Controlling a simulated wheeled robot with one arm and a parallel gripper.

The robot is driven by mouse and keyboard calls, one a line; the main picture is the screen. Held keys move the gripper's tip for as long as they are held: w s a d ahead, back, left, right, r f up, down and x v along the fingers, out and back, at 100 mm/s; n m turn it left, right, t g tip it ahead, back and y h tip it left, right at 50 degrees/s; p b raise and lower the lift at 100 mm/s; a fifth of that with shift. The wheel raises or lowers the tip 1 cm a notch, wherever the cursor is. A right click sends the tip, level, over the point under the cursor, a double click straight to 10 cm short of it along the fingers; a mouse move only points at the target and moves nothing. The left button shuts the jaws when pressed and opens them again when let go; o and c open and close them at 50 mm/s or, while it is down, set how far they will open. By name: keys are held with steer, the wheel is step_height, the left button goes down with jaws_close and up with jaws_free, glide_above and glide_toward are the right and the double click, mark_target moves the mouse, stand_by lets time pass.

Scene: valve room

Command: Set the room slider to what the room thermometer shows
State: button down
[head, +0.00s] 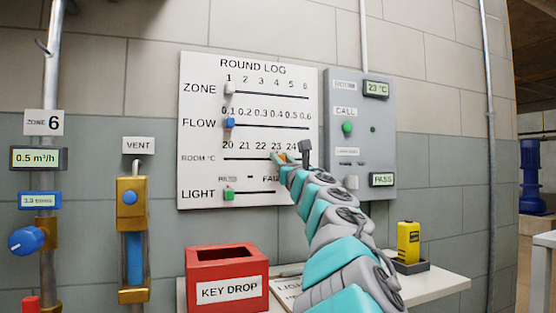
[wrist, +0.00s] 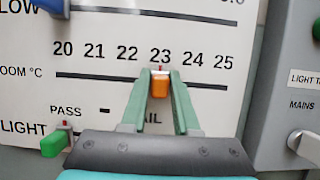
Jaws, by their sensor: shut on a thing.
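The round log board (head: 215,60) has a ROOM °C row numbered 20 to 25. Its orange room slider (wrist: 159,87) stands under 23 in the wrist view. My gripper (wrist: 160,80) is shut on the slider, one green finger on each side. In the head view my gripper (head: 282,160) reaches the same row and mostly hides the slider. The room thermometer (head: 376,88) on the grey panel reads 23 °C.
The white zone slider (head: 229,89) is at 1 and the blue flow slider (head: 230,123) near 0.1. The green light slider (head: 228,194) is under PASS. A red key drop box (head: 226,258) and a yellow device (head: 408,242) stand on the shelf below.

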steer(key=c, duration=0.7)
jaws_free()
steer(key=shift+s+f, duration=0.1)
steer(key=shift+b+v, duration=0.95)
steer(key=shift+v, duration=2.8)
